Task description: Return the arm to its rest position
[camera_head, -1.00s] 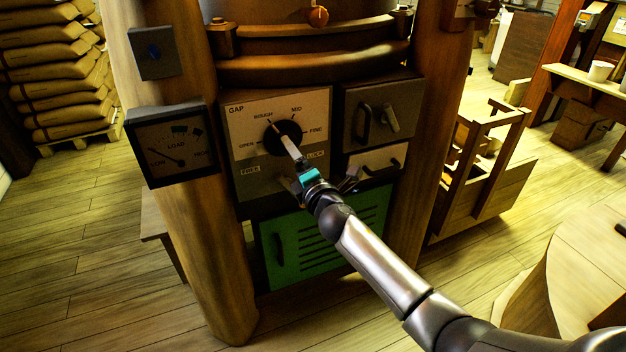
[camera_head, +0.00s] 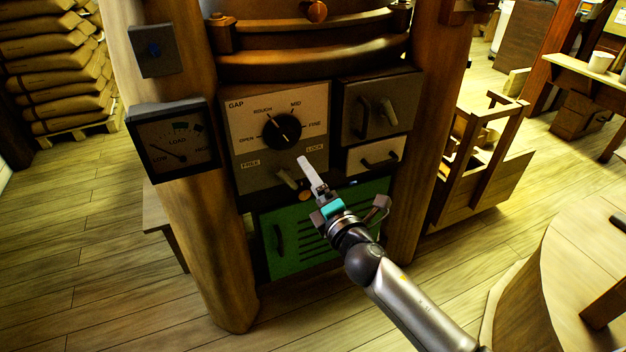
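My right arm comes in from the lower right. Its gripper (camera_head: 310,172) is in front of the mill's control panel, below the black gap dial (camera_head: 282,131) and apart from it. One pale finger shows clearly, pointing up and left; the fingers are seen nearly edge-on, so I cannot tell whether they are open. No object shows in them. The gap dial sits between the labels ROUGH, MID, OPEN and FINE. A small lever (camera_head: 287,179) lies below the FREE and LOCK labels, left of the gripper. My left gripper is not in view.
A green vented door (camera_head: 282,240) is behind the gripper. Thick wooden posts (camera_head: 192,240) flank the panel. A load gauge (camera_head: 173,142) hangs on the left post. A wooden cart (camera_head: 490,190) and a round wooden piece (camera_head: 570,255) stand right. Stacked sacks (camera_head: 60,70) are at the back left.

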